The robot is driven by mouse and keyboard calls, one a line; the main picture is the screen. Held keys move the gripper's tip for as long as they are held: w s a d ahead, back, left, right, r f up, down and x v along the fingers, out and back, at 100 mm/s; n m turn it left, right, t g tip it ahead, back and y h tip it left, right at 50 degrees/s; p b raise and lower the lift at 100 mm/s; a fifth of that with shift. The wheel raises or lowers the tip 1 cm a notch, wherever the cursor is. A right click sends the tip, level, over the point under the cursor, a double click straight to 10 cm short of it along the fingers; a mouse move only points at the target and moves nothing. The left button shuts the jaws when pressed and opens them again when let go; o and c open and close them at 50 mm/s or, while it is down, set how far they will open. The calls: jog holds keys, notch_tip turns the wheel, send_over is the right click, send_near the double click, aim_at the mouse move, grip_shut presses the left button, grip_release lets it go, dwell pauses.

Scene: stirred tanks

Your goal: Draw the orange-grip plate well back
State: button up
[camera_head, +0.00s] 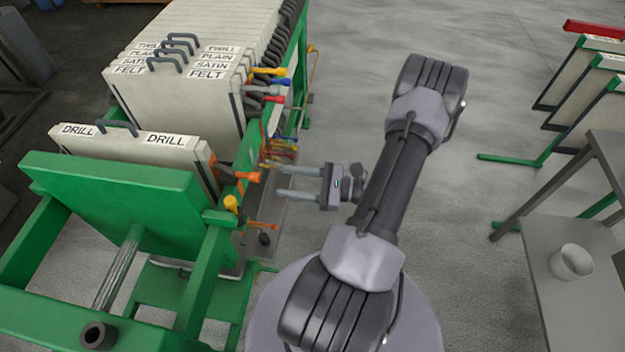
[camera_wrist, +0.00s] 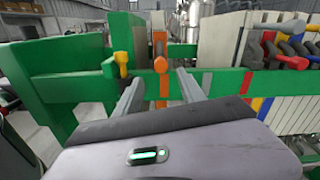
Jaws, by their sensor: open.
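The orange grip (camera_head: 246,176) sticks out from the near side of the DRILL plate (camera_head: 140,148), which stands upright in the green press frame. The plate stands close to the green end block (camera_head: 115,190), with a gap between it and the pack behind. My gripper (camera_head: 271,181) is open and empty, its fingers pointing at the orange grip from the right and seeming just short of it. In the wrist view the orange grip (camera_wrist: 160,65) shows between and beyond the two fingertips (camera_wrist: 159,78). Whether the fingers reach around it is unclear.
A pack of FELT, SATIN, PLAIN and TWILL plates (camera_head: 180,95) stands behind, with coloured grips (camera_head: 270,80) along its side. A yellow grip (camera_head: 231,203) sits just left of my gripper. A grey table with a white cup (camera_head: 571,262) stands at right.

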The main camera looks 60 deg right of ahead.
jog(key=v, duration=0.6)
jog(key=shift+w, duration=0.1)
